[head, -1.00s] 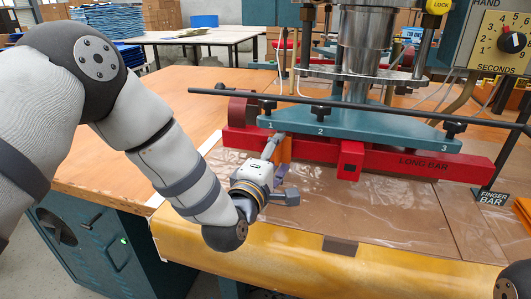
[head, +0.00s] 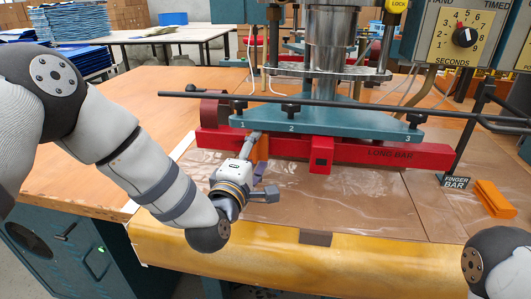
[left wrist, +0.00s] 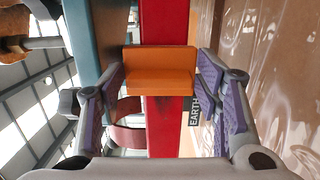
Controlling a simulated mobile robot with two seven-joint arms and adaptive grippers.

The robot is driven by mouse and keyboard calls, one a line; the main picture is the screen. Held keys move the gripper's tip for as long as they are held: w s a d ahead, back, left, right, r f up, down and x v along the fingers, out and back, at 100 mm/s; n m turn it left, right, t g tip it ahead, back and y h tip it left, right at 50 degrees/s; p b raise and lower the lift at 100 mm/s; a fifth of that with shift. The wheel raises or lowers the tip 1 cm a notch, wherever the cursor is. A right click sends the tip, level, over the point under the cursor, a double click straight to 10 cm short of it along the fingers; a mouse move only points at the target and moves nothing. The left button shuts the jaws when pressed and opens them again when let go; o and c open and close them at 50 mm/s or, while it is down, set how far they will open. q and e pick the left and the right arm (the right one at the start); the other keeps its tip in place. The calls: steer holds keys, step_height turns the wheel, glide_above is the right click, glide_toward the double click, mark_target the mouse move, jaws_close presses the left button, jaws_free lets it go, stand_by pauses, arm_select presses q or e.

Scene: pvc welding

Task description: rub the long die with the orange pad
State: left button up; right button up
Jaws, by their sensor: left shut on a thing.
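The long die is the red bar (head: 378,154) marked LONG BAR, under the teal press plate. It also shows as a red band in the left wrist view (left wrist: 165,22). My left gripper (head: 257,160) is at the bar's left part. It is shut on the orange pad (left wrist: 160,70), which sits between its purple-lined fingers. In the head view the pad (head: 263,146) is partly hidden by the gripper and appears against the bar's front face; I cannot tell whether it touches. My right gripper is not in view; only part of my right arm shows at the bottom right.
A teal plate (head: 340,121) and a dark rod (head: 330,104) run above the bar. A second orange block (head: 494,199) lies at the right by the FINGER BAR sign (head: 454,182). The brown sheet (head: 370,205) before the bar is mostly clear. A dark EARTH label (left wrist: 194,110) shows beside the pad.

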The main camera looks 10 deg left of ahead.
arm_select(q)
steer(key=shift+a+p, duration=0.3)
steer(key=shift+a, duration=1.6)
steer(key=shift+w+a, duration=0.15)
steer(key=shift+a, duration=1.45)
steer(key=shift+s+r+p, duration=0.15)
steer(key=shift+s+p, duration=0.45)
steer(key=shift+s, duration=0.75)
steer(key=shift+s+r+p, duration=0.1)
steer(key=shift+s+p, duration=0.5)
steer(key=shift+s, duration=0.75)
steer(key=shift+s+f, duration=0.1)
steer(key=shift+s, duration=0.1)
steer(key=shift+f, duration=0.2)
arm_select(e)
steer(key=shift+t, duration=0.7)
steer(key=w+r, duration=0.3)
steer(key=shift+w+r, duration=0.2)
steer(key=shift+r, duration=0.1)
arm_select(q)
steer(key=shift+s, duration=0.2)
arm_select(e)
steer(key=shift+r, duration=0.1)
